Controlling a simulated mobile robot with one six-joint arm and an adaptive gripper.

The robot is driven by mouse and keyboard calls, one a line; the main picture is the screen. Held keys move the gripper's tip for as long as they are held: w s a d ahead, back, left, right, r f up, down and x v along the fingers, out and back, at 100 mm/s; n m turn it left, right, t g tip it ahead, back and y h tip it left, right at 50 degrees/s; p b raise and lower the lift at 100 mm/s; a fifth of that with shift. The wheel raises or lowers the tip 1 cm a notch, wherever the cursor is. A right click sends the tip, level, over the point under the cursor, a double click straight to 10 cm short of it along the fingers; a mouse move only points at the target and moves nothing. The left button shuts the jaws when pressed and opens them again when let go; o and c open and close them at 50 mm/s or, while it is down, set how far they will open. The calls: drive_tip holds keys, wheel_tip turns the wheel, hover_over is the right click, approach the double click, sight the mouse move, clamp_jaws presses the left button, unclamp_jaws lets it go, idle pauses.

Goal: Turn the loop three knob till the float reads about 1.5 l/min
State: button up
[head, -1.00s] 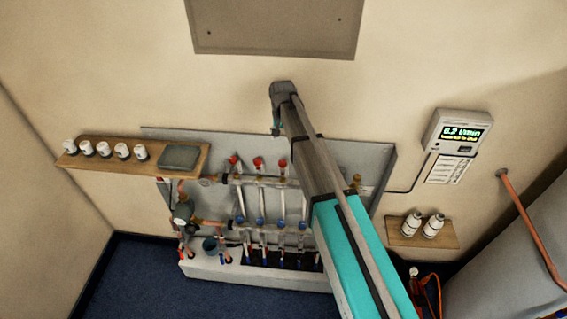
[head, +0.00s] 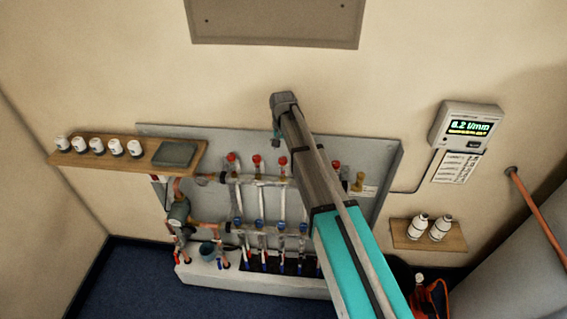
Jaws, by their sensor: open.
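A third red cap from the left (head: 283,160) shows just left of my arm; loop labels and the float are too small to read. The wall display (head: 469,128) seems to read 0.2 l/min. My arm reaches up across the board and hides part of its right side. A small dark part of my gripper (head: 276,143) shows below the arm's far end, open, above the third red cap in the picture.
A wooden shelf (head: 80,160) with several white pots and a grey box (head: 174,154) juts out at left. A small shelf (head: 428,236) with two white bottles (head: 440,229) is at right. A grey cylinder (head: 500,260) and copper pipe (head: 538,216) stand far right.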

sight(283, 159)
drive_tip(key=shift+f+b, duration=2.55)
drive_tip(key=shift+f, duration=0.35)
clamp_jaws()
drive_tip(key=shift+n, duration=0.4)
unclamp_jaws()
drive_tip(key=shift+s, duration=0.1)
